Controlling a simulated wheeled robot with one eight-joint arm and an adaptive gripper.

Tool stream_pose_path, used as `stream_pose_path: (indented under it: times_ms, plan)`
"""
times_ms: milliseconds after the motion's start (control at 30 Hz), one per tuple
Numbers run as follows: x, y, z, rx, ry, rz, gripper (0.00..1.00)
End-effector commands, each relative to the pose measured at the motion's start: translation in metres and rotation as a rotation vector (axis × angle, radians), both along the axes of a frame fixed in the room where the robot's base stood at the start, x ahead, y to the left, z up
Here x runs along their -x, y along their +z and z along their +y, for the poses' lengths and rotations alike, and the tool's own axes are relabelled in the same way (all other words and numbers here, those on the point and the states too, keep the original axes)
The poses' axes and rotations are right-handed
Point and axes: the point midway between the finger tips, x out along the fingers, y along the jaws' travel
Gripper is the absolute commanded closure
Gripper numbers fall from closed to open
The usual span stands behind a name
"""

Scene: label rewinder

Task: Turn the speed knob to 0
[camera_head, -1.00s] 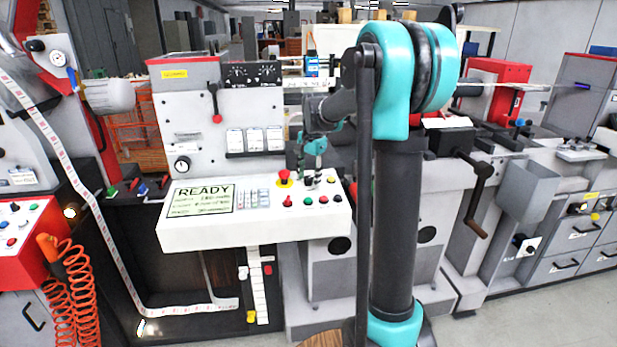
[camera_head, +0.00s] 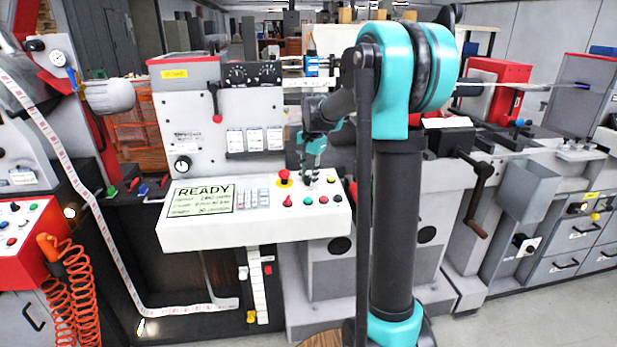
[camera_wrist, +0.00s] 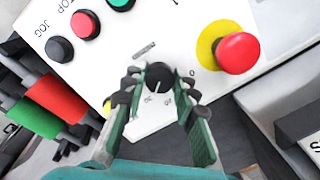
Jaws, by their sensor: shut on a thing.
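The black speed knob (camera_wrist: 158,76) stands on the white control panel (camera_wrist: 150,20). In the wrist view, the two fingers of my gripper (camera_wrist: 158,84) are around it, one on each side, shut on it. A pale line on the knob points toward the bottom of that view, and a "0" is printed to the knob's right. In the head view, my gripper (camera_head: 311,178) is at the right part of the sloped panel (camera_head: 240,232); the knob is too small and covered to read there.
A red emergency button (camera_wrist: 238,53) on a yellow ring is close to the right of the knob in the wrist view. Black (camera_wrist: 59,49), red (camera_wrist: 86,24) and green buttons lie at upper left. The panel display (camera_head: 201,199) reads READY.

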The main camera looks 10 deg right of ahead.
Motion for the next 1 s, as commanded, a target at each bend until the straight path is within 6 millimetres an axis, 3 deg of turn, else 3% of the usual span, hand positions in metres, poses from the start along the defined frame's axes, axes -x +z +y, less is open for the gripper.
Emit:
stream_pose_path:
  times_ms: [1000]
  plan:
    - [-0.0001, 0.0002, 0.0006, 0.140, 0.922, 0.000, 1.00]
